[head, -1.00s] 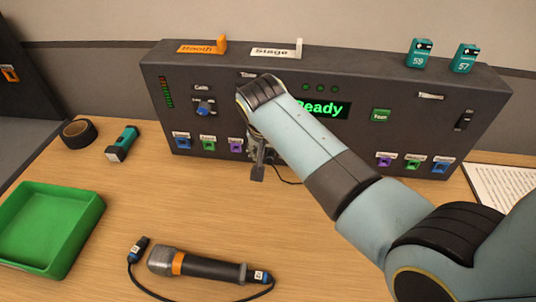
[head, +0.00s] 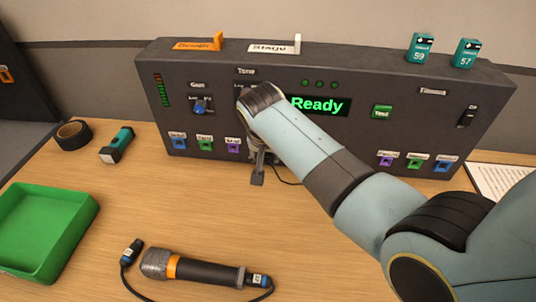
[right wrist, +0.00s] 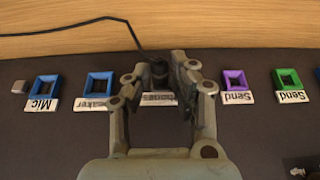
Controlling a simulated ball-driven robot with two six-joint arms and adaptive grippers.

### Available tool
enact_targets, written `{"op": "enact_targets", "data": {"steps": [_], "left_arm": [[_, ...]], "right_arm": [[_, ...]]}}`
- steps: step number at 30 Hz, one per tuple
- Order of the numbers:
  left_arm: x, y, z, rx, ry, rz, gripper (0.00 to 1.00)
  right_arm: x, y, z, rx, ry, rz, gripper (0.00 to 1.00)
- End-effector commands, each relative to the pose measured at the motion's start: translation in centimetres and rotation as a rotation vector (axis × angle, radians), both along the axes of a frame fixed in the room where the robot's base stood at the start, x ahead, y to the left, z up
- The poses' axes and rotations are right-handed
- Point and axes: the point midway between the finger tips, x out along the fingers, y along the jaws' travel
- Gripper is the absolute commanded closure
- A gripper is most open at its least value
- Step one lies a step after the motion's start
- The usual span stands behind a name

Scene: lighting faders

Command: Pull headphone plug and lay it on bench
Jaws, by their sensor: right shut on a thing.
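The black headphone plug (right wrist: 159,70) is between the fingertips of my right gripper (right wrist: 160,78) in the right wrist view, at the label partly reading "hones". The gripper is shut on it. A black cable (right wrist: 75,26) runs from the plug onto the wooden bench (right wrist: 230,18). In the head view my right gripper (head: 258,165) is low in front of the dark panel (head: 330,152), and my forearm covers part of the panel. The plug is hidden there; some cable (head: 288,181) shows. I cannot tell whether the plug is still seated. My left gripper is not in view.
A microphone (head: 205,270) with a cable lies on the front of the bench. A green tray (head: 45,225), a tape roll (head: 73,135) and a teal torch-like item (head: 116,146) are at left. Bare bench (head: 190,205) lies between the panel and microphone.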

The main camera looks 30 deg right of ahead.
Motion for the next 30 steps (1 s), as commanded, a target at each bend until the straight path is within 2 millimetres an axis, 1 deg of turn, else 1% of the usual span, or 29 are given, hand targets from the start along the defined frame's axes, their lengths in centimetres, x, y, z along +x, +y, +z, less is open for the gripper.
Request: {"op": "enact_targets", "data": {"steps": [14,30], "left_arm": [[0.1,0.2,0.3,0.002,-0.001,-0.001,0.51],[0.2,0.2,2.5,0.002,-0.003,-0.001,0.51]], "right_arm": [[-0.3,0.2,0.0,0.001,0.001,0.0,1.0],[-2.6,2.0,0.1,0.0,0.001,0.001,1.0]]}}
